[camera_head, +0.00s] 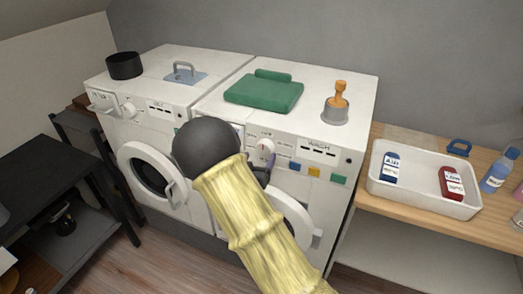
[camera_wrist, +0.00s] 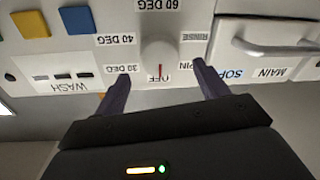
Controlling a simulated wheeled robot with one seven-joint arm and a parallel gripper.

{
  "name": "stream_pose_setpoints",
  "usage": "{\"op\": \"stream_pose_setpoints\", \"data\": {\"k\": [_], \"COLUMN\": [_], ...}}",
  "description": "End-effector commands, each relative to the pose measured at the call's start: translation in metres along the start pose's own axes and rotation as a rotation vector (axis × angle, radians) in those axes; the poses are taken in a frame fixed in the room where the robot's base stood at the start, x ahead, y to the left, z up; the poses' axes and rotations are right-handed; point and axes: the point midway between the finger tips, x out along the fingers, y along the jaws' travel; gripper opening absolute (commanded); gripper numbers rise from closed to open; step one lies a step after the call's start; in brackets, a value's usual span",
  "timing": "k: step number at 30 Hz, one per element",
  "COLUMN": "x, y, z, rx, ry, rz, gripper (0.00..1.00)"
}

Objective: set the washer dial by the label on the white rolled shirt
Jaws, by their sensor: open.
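The washer (camera_head: 310,125) is the right machine, marked WASH. Its white round dial (camera_wrist: 158,55) has a red pointer mark at OFF in the wrist view, where the panel appears upside down. Printed around it are 30 DEG, 40 DEG, 60 DEG, RINSE and SPIN. My gripper (camera_wrist: 161,74) is open, its two dark purple fingers on either side of the dial with gaps to it. I see no white rolled shirt or shirt label in either view.
Near the dial is a drawer handle (camera_wrist: 265,48).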

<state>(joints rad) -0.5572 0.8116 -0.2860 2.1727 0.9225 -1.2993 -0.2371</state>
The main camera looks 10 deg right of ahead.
Motion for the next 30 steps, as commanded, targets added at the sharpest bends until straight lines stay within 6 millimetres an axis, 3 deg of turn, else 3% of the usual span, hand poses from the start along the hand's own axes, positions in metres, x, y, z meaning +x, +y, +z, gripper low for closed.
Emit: {"op": "stream_pose_setpoints", "data": {"k": [6,17,24,30], "x": [0.031,0.037,0.037,0.036], "y": [0.001,0.000,0.000,0.000], "z": [-0.001,0.000,0.000,0.001], "rx": [-0.001,-0.001,-0.001,0.005], "ry": [0.001,0.000,0.000,0.001], "rz": [0.001,0.000,0.000,-0.001], "gripper": [0.73,0.73,0.29,0.29]}}
